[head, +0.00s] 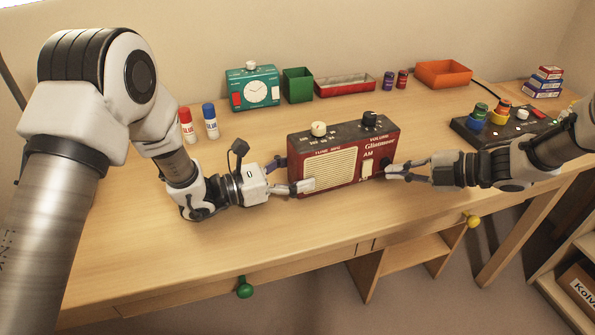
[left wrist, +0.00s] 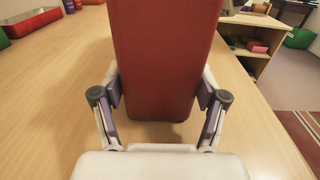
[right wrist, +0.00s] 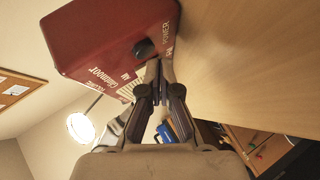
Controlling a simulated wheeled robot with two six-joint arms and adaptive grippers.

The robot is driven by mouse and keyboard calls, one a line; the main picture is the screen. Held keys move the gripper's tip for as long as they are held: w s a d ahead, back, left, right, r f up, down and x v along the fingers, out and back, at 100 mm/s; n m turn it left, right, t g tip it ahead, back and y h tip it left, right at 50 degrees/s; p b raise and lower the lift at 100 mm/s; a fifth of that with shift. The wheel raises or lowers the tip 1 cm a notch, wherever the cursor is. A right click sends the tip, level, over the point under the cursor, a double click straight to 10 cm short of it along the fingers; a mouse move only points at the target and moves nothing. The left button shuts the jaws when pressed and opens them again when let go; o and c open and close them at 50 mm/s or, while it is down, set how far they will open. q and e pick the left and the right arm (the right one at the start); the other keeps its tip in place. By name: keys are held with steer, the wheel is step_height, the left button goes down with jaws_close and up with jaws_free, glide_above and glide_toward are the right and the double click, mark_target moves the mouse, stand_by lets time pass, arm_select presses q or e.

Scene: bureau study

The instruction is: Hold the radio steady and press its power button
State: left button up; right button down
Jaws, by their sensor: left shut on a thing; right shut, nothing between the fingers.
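The red radio (head: 322,172) stands upright on the desk, with a cream speaker grille, a dark top and two knobs. My left gripper (head: 294,174) is shut on the radio's left end; in the left wrist view one finger lies on each side of the red body (left wrist: 165,60). My right gripper (head: 390,173) is shut and empty at the radio's right end, near the front. In the right wrist view a dark round button (right wrist: 144,48) sits beside the word POWER, just beyond the closed fingertips (right wrist: 156,72). I cannot tell whether they touch it.
Glue sticks (head: 187,125) stand left. A dark panel (head: 475,134) lies near my right arm. The front desk surface is clear.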

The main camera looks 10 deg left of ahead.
steer(key=shift+s+d, duration=0.5)
steer(key=shift+s, duration=0.4)
steer(key=shift+s+d, duration=0.45)
steer(key=shift+s, duration=0.45)
steer(key=shift+s+d, duration=0.5)
steer(key=shift+s, duration=0.4)
arm_select(q)
steer(key=o, duration=1.9)
steer(key=shift+c, duration=0.2)
steer(key=v, duration=1.1)
steer(key=shift+a, duration=0.2)
steer(key=shift+s+a, duration=0.2)
steer(key=shift+a, duration=0.05)
steer(key=shift+d+f, duration=0.1)
